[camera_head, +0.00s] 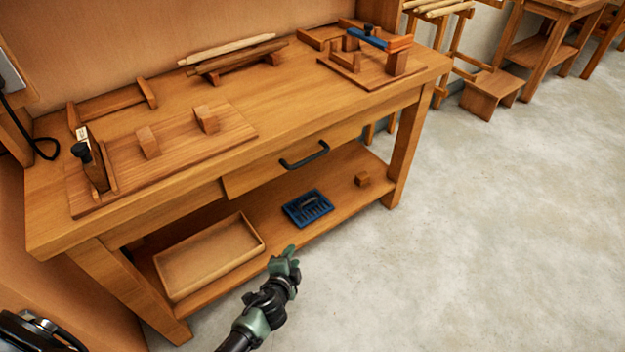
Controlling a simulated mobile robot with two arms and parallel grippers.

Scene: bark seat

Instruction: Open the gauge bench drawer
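The gauge bench (60,222) is a wooden workbench against the wall at the left. Its drawer (247,178) sits under the front edge of the top, right of the middle. The drawer looks shut, with its front about in line with the bench front. A dark bar handle (304,156) is fixed across the drawer front. My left gripper (291,256), green and black, is in front of the bench, lower in the picture than the handle and apart from it. It seems to hold nothing; its finger gap cannot be made out. My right gripper is not in view.
On the lower shelf are a shallow wooden tray (168,271), a blue tray (290,212) and a small wooden block (362,180). The concrete floor (480,230) at right is clear.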

